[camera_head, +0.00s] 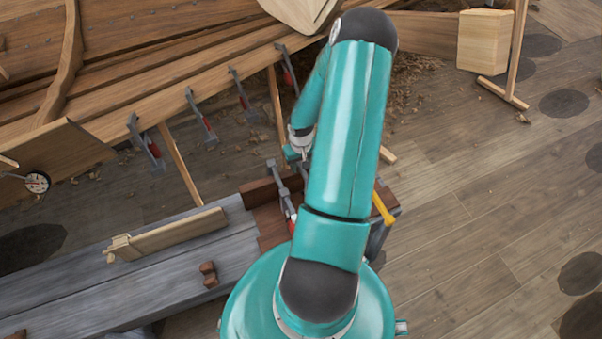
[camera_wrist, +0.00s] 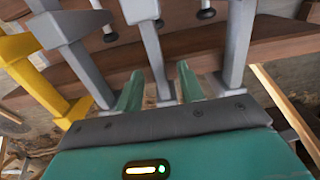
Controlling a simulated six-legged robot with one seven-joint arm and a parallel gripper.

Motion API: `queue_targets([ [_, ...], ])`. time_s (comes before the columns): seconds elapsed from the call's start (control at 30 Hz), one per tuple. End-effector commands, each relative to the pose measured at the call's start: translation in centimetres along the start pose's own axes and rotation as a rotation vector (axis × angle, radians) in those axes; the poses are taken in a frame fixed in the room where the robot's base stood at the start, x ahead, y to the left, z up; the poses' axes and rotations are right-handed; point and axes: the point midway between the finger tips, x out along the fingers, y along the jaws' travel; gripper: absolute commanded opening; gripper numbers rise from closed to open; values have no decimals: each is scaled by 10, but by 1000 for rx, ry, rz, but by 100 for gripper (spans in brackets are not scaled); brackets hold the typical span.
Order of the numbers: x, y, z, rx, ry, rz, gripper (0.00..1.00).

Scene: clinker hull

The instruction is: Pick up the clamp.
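Several grey clamps hang in a row in the wrist view. The middle clamp (camera_wrist: 152,47) has its bar between my gripper's (camera_wrist: 160,68) two green fingers, which stand apart with a narrow gap visible on each side. Another grey clamp (camera_wrist: 237,45) is to the right, and a grey clamp (camera_wrist: 75,50) and a yellow clamp (camera_wrist: 42,82) are to the left. In the head view my gripper (camera_head: 299,157) is partly hidden by my arm, near a grey clamp (camera_head: 279,182) at the brown rack. The yellow clamp (camera_head: 384,207) shows right of my arm. Which clamp is meant, I cannot tell.
The brown rack (camera_head: 265,192) stands at the end of a grey bench (camera_head: 165,262), which carries a wooden plane-like piece (camera_head: 175,233). The wooden hull (camera_head: 170,70) with more clamps along its edge (camera_head: 200,118) lies behind. Floor at right is open.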

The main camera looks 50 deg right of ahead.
Motion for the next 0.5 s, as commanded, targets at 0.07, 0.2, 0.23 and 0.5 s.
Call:
queue_targets([
  [0.07,0,0,0,0,0,0,24],
  [0.2,0,0,0,0,0,0,0],
  [0.23,0,0,0,0,0,0,0],
  [0.5,0,0,0,0,0,0,0],
])
